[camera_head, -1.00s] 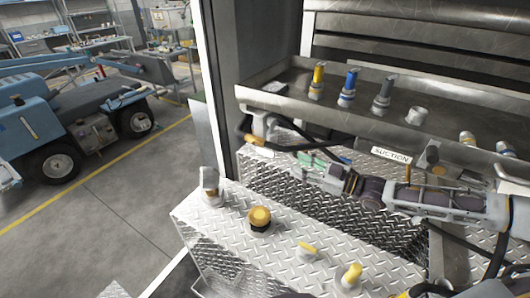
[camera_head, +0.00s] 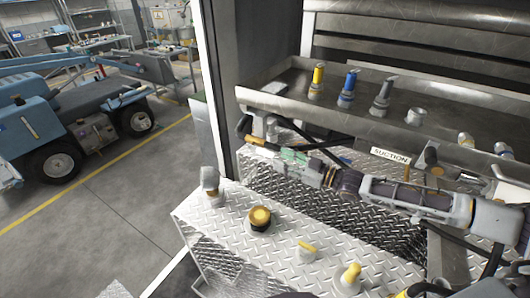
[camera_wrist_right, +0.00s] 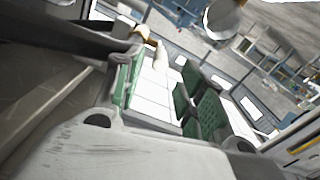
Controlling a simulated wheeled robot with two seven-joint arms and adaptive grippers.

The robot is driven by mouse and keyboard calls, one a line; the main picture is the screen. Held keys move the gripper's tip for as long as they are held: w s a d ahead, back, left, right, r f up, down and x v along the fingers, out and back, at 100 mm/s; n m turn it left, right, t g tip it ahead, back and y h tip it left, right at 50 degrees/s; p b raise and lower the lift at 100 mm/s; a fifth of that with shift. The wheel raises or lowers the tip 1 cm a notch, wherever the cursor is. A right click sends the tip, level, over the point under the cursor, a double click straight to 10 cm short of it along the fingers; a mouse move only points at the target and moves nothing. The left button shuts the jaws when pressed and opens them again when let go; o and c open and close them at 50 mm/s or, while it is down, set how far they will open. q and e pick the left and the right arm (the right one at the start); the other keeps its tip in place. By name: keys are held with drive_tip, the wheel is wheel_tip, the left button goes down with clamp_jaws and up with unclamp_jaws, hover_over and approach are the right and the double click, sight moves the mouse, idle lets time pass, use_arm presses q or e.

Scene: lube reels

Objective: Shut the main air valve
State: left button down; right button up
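A small valve with an orange-yellow handle (camera_head: 254,141) hangs under the left end of the steel tray, by a grey fitting and black hose; I take it to be the main air valve. My right gripper (camera_head: 284,155), with green finger pads, reaches in from the right, just right of the handle. In the right wrist view the green pads (camera_wrist_right: 158,92) stand apart with a gap between them. A yellowish piece (camera_wrist_right: 143,35) shows beyond the fingertips there, perhaps the handle. I cannot tell whether the gripper touches it. My left gripper is not in view.
A tread-plate ledge (camera_head: 228,229) below carries a grey-capped fitting (camera_head: 210,180), a yellow-black knob (camera_head: 260,218) and yellow-topped fittings. The steel tray (camera_head: 330,113) above holds yellow, blue and grey nozzles. A "SUCTION" label (camera_head: 390,155) is behind my right arm.

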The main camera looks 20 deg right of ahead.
sight(257, 150)
drive_tip(key=shift+p+x, duration=0.6)
drive_tip(key=shift+x, duration=3.2)
clamp_jaws()
